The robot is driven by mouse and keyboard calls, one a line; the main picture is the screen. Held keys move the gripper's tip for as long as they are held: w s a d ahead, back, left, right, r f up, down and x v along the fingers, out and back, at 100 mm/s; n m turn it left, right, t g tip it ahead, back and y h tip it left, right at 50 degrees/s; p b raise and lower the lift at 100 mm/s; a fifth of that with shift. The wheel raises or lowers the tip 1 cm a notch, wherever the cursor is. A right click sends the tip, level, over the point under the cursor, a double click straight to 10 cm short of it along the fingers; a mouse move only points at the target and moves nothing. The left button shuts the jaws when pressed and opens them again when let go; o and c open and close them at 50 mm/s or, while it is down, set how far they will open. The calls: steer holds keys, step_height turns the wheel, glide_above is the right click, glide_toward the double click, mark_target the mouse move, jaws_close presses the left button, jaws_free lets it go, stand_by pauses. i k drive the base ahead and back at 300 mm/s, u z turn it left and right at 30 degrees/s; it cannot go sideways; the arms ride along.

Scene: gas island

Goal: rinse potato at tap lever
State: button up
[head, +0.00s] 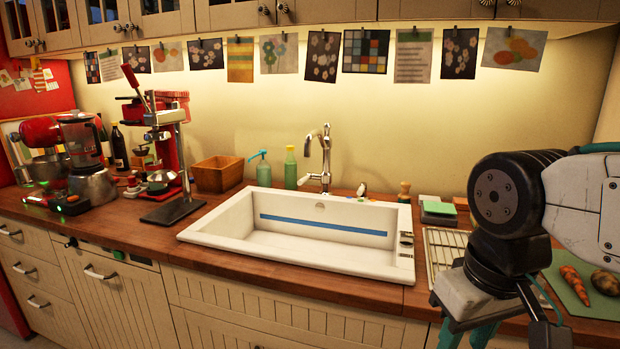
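A brown potato (605,282) lies on a green cutting board (599,306) at the right edge of the counter. A chrome tap (327,160) stands at the back rim of the white sink (232,243), with its spout over the basin. A small metal piece (362,189) stands to the right of the tap; I cannot tell whether it is the tap lever. No running water shows. My gripper (468,338) points down at the lower right, left of the potato and in front of the wire rack. Its teal fingers run out of the bottom of the picture, so the fingertips are hidden.
Carrots (575,284) lie beside the potato. A wire rack (445,246) is right of the sink, partly behind my arm. Sponges (438,208) and a brush (404,192) stand behind it. Bottles (290,168), a wooden box (217,174) and a red coffee machine (160,142) stand left of the tap.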

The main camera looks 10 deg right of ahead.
mark_target(304, 180)
steer(key=z, duration=0.1)
steer(key=k, duration=0.4)
steer(key=u, duration=1.15)
steer(key=i, duration=1.2)
steer(key=z, duration=0.35)
